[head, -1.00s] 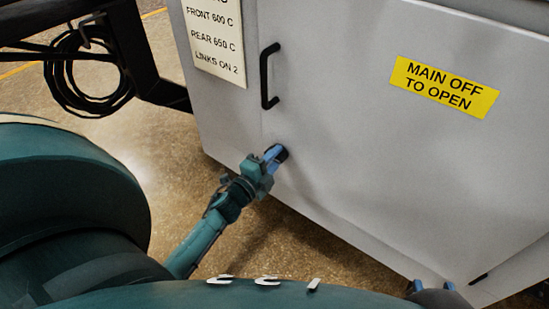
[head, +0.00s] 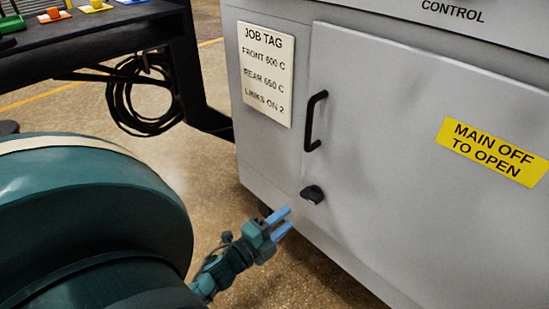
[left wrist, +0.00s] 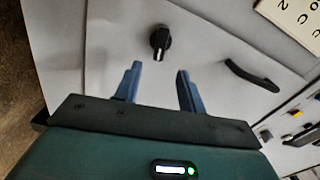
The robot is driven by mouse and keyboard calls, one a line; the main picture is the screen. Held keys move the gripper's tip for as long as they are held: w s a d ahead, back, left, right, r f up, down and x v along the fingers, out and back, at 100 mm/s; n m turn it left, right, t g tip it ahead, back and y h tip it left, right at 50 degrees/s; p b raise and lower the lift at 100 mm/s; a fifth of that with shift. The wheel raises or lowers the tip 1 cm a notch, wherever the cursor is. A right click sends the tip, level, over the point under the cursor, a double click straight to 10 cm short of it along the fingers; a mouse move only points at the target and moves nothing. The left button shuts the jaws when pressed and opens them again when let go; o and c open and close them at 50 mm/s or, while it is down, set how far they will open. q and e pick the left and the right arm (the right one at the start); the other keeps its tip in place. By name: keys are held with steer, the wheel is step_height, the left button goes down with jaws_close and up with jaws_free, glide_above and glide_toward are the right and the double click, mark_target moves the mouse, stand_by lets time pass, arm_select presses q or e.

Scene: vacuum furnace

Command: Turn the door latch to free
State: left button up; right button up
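The door latch (head: 312,194) is a small black knob on the grey cabinet door (head: 385,150), below the black bar handle (head: 313,121). In the left wrist view the latch (left wrist: 160,40) shows a raised grip with a pale mark, lying ahead of the fingers. My left gripper (head: 289,218) is open and empty, with blue fingers apart. It is just below and left of the latch, not touching it. In the left wrist view a clear gap separates the fingertips (left wrist: 159,69) from the latch. My right gripper is out of view. The door looks closed.
A job tag (head: 266,73) is on the panel left of the door. A yellow "MAIN OFF TO OPEN" sign (head: 492,151) is on the door. A dark bench (head: 100,38) with coloured items and a coiled black cable (head: 140,98) stand at the left.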

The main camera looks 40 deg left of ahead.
arm_select(q)
steer(key=shift+s+a, duration=0.1)
steer(key=shift+s, duration=1.35)
